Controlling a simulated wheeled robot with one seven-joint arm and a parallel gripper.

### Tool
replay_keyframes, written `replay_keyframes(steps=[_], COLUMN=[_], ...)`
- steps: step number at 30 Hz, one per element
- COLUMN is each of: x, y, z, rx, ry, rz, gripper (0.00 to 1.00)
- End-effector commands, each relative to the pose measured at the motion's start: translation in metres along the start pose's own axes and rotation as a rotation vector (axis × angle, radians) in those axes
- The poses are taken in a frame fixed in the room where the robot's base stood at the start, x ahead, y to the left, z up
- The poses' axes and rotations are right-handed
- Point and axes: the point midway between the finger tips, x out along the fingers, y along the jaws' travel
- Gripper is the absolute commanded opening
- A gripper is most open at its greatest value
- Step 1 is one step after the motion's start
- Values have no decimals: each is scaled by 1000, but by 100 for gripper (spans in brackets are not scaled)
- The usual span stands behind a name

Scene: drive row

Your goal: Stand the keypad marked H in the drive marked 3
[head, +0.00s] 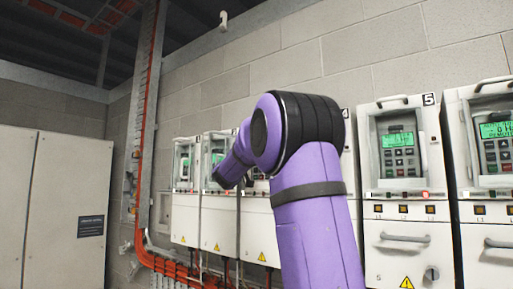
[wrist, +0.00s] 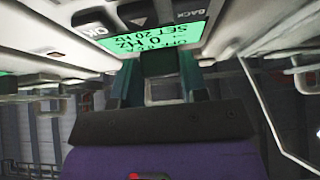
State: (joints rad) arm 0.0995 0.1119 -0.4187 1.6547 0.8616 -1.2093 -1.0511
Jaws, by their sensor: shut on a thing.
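In the wrist view my gripper (wrist: 158,72) has its teal fingers closed at the edge of a keypad (wrist: 97,30). In the head view my purple arm hides the gripper and the held keypad. The number 3 is not readable; the drive behind my forearm shows only in part, its white lower front (head: 259,228) left of the arm.
Drive 5 (head: 410,215) stands right of my arm with its keypad (head: 398,152) in place, and another drive (head: 488,250) is beside it. Further drives (head: 187,212) stand at left. Pale cabinets (head: 50,200) and an orange cable run (head: 150,60) are further left.

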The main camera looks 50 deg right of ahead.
Motion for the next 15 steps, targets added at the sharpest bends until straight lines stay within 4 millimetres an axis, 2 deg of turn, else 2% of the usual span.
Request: replay_keyframes(steps=[2, 3, 6, 15], x=[0, 0, 0, -1], y=[0, 0, 0, 0], z=[0, 0, 0, 0], rx=[1, 1, 1, 0], ry=[1, 1, 1, 0], rz=[1, 1, 1, 0], gripper=[19, 45, 68, 70])
